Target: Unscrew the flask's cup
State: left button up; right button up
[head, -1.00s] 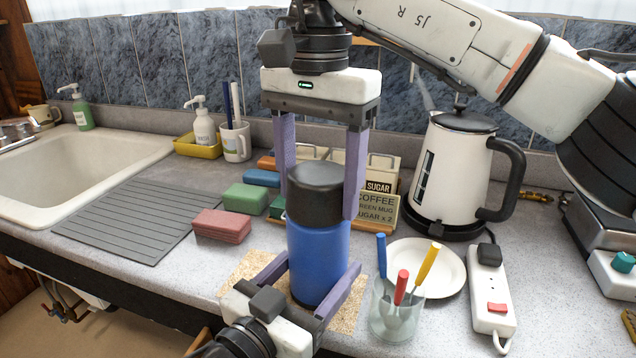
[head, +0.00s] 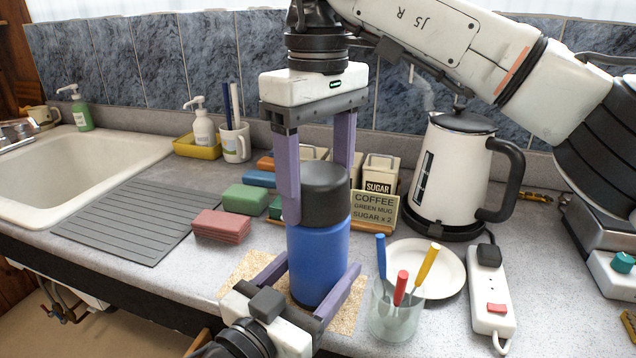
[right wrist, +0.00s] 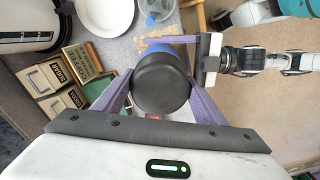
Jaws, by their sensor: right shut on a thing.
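The blue flask (head: 318,262) stands upright on a cork mat (head: 240,280) near the counter's front edge. Its black cup (head: 325,195) sits on top, with no gap visible between cup and body; it also shows from above in the right wrist view (right wrist: 162,84). My right gripper (head: 318,195) points straight down and is shut on the cup, one purple finger on each side. The far finger contact is partly hidden by the flask.
A glass with coloured spoons (head: 398,310) stands close right of the flask, with a white plate (head: 440,265) behind it. The kettle (head: 450,175), canisters, a sign and a power strip (head: 490,295) lie beyond. Sponges (head: 222,226) and the drain mat are left.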

jog(key=o, duration=1.1)
jog(key=shift+o, duration=0.2)
